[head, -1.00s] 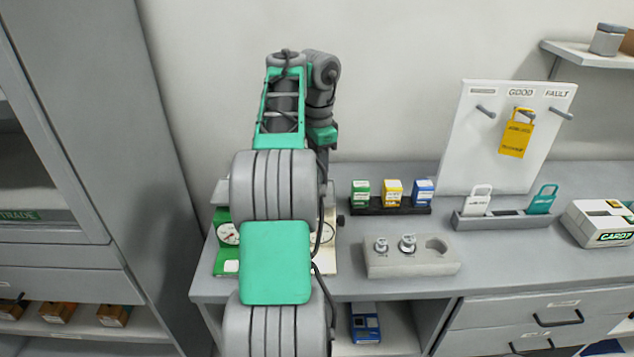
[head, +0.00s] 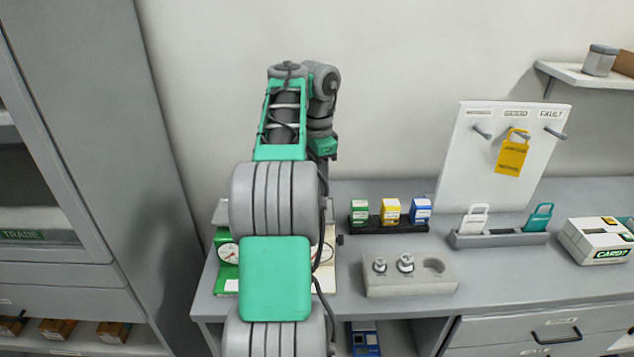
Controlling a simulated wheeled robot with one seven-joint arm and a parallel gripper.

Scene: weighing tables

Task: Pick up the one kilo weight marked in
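A pale weight block (head: 410,285) sits on the table and holds two metal weights. The smaller weight (head: 380,266) stands at the left and the larger weight (head: 405,263) in the middle. The biggest recess at the right is empty. I cannot read any marking on the weights. My arm rises in front of the scales, and its far end is bent over behind its own links. My gripper is hidden, so I cannot see whether it holds anything. A green scale (head: 226,272) with a dial and a cream scale (head: 329,277) show partly behind my arm.
A dark rack (head: 388,229) holds green, yellow and blue boxes. A pegboard (head: 478,165) carries a yellow tag (head: 512,155). A grey holder (head: 499,239) has white and teal tags. A label machine (head: 595,243) stands at the right. A tall cabinet (head: 130,130) is at the left.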

